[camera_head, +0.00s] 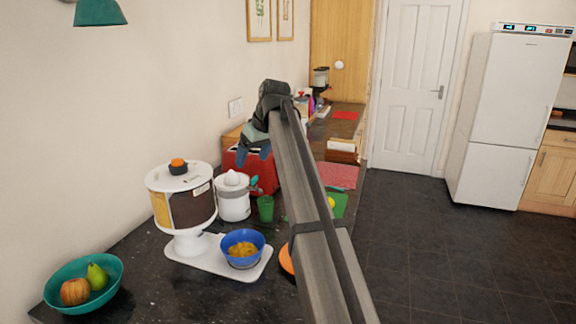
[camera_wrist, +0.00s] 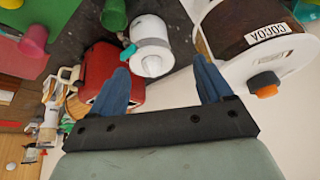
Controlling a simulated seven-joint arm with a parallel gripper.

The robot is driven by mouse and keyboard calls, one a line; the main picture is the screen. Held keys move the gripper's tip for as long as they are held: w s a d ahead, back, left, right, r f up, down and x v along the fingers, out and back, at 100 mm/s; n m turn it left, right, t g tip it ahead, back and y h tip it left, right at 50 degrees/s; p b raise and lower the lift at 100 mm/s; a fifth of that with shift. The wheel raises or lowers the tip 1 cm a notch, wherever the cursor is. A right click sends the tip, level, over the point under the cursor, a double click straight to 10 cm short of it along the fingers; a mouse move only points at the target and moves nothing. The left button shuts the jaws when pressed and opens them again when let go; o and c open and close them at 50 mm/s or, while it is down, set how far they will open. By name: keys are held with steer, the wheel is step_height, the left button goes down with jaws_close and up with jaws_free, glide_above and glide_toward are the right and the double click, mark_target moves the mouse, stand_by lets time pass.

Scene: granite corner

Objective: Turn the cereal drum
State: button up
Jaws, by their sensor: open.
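The cereal drum (camera_head: 180,203) is a round white dispenser with brown and yellow sections. It stands on a white base at the left of the counter, with an orange and black knob (camera_head: 178,166) on its white face. In the wrist view the drum (camera_wrist: 235,28) is at the upper right, with a "COCOA" label and the knob (camera_wrist: 265,83). A blue bowl (camera_head: 243,262) with yellow cereal sits on the base tray. My gripper (camera_head: 255,152) is in the air beyond the drum, above the red toaster. Its blue fingers (camera_wrist: 160,85) are apart and empty, away from the drum.
A white juicer (camera_head: 233,198) and green cup (camera_head: 265,208) stand right of the drum, near the red toaster (camera_head: 262,172). A teal fruit bowl (camera_head: 82,299) stands at the front left. A wall is behind the counter. Open floor (camera_head: 450,260) lies right.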

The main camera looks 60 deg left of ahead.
steer(key=w+d+f+m, duration=0.1)
steer(key=w+d+f, duration=0.2)
steer(key=w, duration=0.6)
steer(key=shift+w+f, duration=0.3)
steer(key=m+t+h, duration=0.2)
steer(key=m+t, duration=0.3)
steer(key=m, duration=0.7)
glide_toward(176, 160)
steer(key=shift+t+y, duration=0.3)
steer(key=x, duration=1)
steer(key=shift+s+d+f, duration=0.25)
steer(key=shift+f, duration=0.1)
jaws_close()
steer(key=shift+n, duration=0.3)
